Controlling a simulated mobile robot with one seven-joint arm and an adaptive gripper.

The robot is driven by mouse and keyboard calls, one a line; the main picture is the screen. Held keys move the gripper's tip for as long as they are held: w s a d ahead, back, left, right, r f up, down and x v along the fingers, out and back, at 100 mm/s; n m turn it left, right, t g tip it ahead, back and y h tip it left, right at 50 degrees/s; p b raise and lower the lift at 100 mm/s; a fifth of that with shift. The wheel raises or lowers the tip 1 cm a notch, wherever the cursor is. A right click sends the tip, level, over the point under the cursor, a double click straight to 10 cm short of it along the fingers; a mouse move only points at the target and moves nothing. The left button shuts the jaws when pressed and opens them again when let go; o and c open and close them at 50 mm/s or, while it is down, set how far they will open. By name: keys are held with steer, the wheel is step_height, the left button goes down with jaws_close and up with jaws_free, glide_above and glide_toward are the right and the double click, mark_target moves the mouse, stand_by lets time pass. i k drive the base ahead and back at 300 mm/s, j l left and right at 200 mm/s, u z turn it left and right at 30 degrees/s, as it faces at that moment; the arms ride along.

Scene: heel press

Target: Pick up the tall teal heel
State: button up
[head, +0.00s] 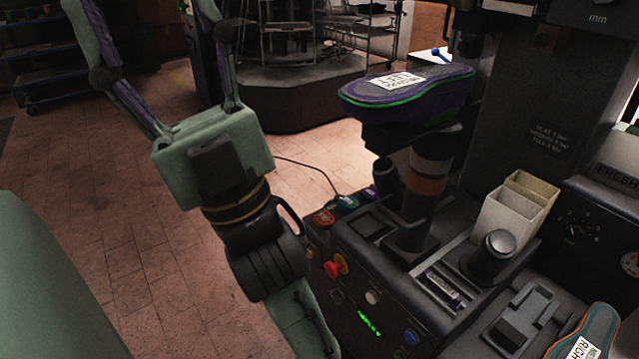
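I cannot make out a tall teal heel for certain. A small teal piece (347,201) with pale marks shows at the left edge of the press, beside a red one (323,217); its height and whether it is a heel cannot be told. My gripper (141,8) is at the upper left, over the floor and away from the press. Its two fingers are spread wide and run up to the top of the picture. No object shows between them; the tips are cut off or close to the edge.
A purple shoe form (440,92) labelled left sits on the press column. A beige divided box (516,212) stands right of it. Another form (592,335) is at the lower right. Shelving (45,50) stands far back left. The tiled floor (120,250) between is clear.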

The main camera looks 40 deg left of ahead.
mark_target(346, 205)
steer(key=u, duration=0.95)
